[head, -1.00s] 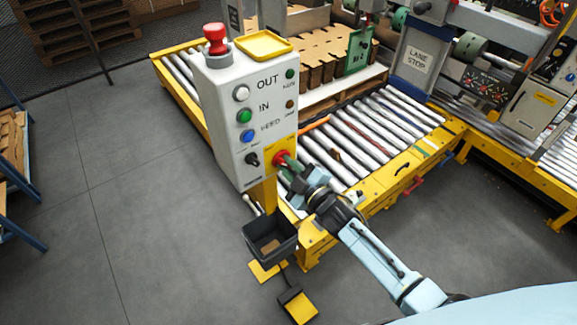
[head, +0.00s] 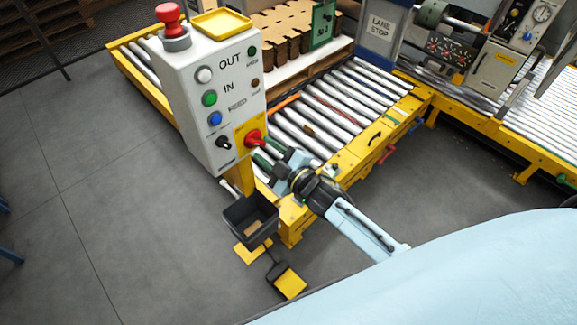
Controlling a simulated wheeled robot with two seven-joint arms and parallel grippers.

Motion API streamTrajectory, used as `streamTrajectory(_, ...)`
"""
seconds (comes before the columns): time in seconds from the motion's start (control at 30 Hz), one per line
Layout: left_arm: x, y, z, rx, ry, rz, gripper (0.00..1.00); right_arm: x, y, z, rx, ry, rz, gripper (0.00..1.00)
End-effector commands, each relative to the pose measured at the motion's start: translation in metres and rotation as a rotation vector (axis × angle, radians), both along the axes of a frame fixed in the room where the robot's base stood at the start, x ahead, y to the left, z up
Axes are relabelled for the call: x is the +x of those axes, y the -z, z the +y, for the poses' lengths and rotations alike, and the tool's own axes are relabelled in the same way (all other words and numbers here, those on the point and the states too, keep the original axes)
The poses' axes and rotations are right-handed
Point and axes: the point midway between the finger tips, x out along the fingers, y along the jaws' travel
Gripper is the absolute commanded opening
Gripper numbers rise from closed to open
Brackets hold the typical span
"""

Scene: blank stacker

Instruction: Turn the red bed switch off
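The red bed switch (head: 253,137) is a red rotary knob on a yellow plate (head: 240,133), low on the right of the white control box (head: 190,90). My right gripper (head: 262,150) is at the knob, coming from the lower right. Its fingertips are at or very near the knob; part of the knob's side is hidden by them. The fingers are too small and overlapped to show whether they are closed on it. The knob's exact setting is not readable. My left gripper is not in view.
The box also carries a red mushroom button (head: 169,15), white, green and blue buttons, and a black selector (head: 223,142). A dark bin (head: 250,220) hangs below. A yellow-framed roller conveyor (head: 330,110) lies behind my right arm. Open floor is at left.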

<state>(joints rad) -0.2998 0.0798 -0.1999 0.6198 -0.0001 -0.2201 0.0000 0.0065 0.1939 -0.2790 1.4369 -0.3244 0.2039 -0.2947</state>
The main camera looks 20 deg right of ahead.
Motion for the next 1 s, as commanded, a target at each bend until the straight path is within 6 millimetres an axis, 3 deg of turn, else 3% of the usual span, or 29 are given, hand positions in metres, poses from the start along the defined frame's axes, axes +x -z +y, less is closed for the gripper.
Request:
streamTrajectory(0.3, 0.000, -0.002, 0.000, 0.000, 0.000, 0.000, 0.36, -0.067, 0.001, -0.024, -0.001, 0.000, 0.003, 0.36)
streamTrajectory(0.5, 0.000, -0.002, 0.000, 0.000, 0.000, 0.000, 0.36, -0.092, 0.001, -0.033, 0.000, 0.001, 0.002, 0.36)
streamTrajectory(1.0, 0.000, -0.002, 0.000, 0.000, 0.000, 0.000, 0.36, -0.101, 0.000, -0.037, 0.000, 0.000, 0.000, 0.36)
